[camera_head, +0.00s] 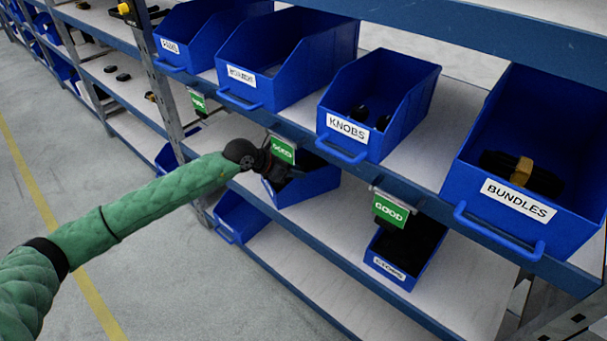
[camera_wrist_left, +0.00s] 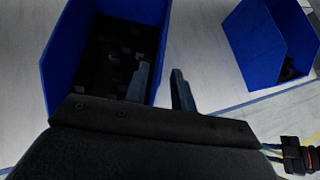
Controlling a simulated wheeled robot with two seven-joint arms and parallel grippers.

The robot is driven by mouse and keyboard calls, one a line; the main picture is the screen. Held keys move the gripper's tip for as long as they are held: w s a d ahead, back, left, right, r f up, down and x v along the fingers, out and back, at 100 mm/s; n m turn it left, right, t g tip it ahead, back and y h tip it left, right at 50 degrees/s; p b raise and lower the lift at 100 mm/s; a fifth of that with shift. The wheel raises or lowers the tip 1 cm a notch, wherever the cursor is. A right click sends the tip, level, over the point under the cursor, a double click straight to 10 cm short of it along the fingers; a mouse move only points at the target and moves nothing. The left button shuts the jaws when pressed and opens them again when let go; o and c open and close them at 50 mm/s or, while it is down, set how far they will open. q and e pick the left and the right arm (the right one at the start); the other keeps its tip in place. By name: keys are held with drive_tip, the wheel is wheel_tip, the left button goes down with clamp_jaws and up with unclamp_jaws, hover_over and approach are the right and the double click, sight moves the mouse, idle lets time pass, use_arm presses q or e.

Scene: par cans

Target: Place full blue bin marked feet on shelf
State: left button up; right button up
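A blue bin (camera_head: 312,188) with dark contents sits at the lower shelf level, turned at an angle to its neighbours. Its label is hidden, so I cannot tell whether it is marked feet. My left gripper (camera_head: 282,176) is at this bin's near left side, partly hidden by a green GOOD tag. In the left wrist view, the two fingers (camera_wrist_left: 162,80) stand apart, one inside the bin (camera_wrist_left: 62,55) and one outside its side wall. I see no clear contact with the wall. My right gripper is not in view.
Upper-shelf bins include KNOBS (camera_head: 383,85) and BUNDLES (camera_head: 480,215). The blue shelf edge (camera_head: 350,182) runs just above. Grey floor (camera_head: 170,270) is open at left.

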use_arm(q)
drive_tip(key=shift+s+a+r, duration=0.25)
drive_tip(key=shift+a+r, duration=0.05)
drive_tip(key=shift+r, duration=0.05)
drive_tip(key=s+d+r+n+t+h, duration=0.3)
drive_tip(key=s+d+n+t+h, duration=0.4)
drive_tip(key=s+d+n, duration=0.6)
drive_tip(key=s+a+f+n+t+y, duration=0.1)
drive_tip(key=s+a+f+n+y, duration=0.15)
drive_tip(key=f+n+y, duration=0.4)
drive_tip(key=s+a+f+n+y, duration=0.2)
drive_tip(key=a+f+n, duration=0.2)
drive_tip(key=n, duration=0.6)
drive_tip(key=s+a+f+n+t+y, duration=0.1)
drive_tip(key=s+a+f+n+y, duration=0.3)
drive_tip(key=n, duration=0.4)
drive_tip(key=s+f+n+g, duration=0.4)
drive_tip(key=s+f, duration=0.3)
drive_tip(key=s, duration=0.3)
drive_tip(key=s+f+n+g, duration=0.3)
drive_tip(key=s+f+g, duration=0.2)
drive_tip(key=s, duration=0.6)
wheel_tip(320, 180, down, 2)
drive_tip(key=shift+d+f+n+g, duration=0.2)
drive_tip(key=shift+d+n+g, duration=0.05)
drive_tip(key=shift+n+g, duration=0.15)
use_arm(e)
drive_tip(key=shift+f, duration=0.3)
